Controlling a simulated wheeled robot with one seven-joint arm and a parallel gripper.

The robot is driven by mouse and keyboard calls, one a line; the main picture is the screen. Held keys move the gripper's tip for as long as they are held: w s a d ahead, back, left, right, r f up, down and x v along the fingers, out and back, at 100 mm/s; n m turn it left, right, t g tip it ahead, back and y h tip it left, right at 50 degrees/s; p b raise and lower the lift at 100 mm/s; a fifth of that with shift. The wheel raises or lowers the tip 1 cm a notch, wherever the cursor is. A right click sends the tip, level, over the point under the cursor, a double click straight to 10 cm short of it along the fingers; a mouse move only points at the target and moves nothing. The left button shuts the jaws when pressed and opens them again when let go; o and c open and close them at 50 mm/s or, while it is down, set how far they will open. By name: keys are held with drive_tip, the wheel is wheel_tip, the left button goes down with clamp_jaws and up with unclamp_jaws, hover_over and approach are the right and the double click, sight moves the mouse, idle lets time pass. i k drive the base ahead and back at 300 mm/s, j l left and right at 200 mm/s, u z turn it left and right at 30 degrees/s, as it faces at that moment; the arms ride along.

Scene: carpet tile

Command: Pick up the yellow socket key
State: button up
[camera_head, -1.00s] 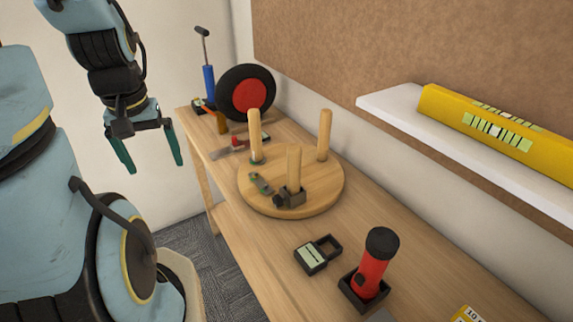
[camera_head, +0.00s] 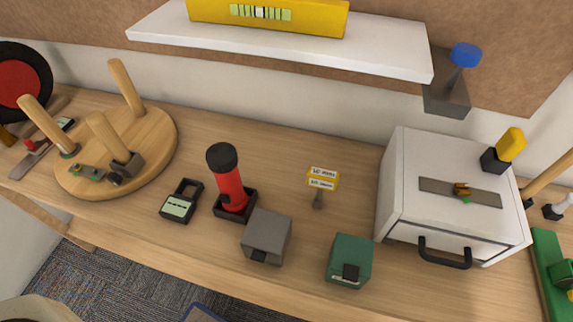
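A yellow block-shaped handle (camera_head: 511,145) stands tilted in a small black holder (camera_head: 493,161) on top of the white cabinet (camera_head: 408,165), at the right. It may be the yellow socket key; only its handle shows, and its lower end is hidden. A small yellow sign (camera_head: 322,178) with printed lettering stands on the bench left of the cabinet; its text is too small to read surely. My gripper is out of view now.
The wooden bench (camera_head: 300,145) holds a red flashlight (camera_head: 230,185), black padlock-like item (camera_head: 181,204), grey box (camera_head: 267,237), green box (camera_head: 350,260) and round pegged board (camera_head: 150,150). A white shelf (camera_head: 380,45) and blue-knobbed bracket (camera_head: 465,56) overhang the back. A green tray (camera_head: 548,260) lies far right.

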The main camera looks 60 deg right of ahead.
sight(321, 179)
drive_tip(key=k+j+z, duration=0.45)
drive_tip(key=z, duration=0.25)
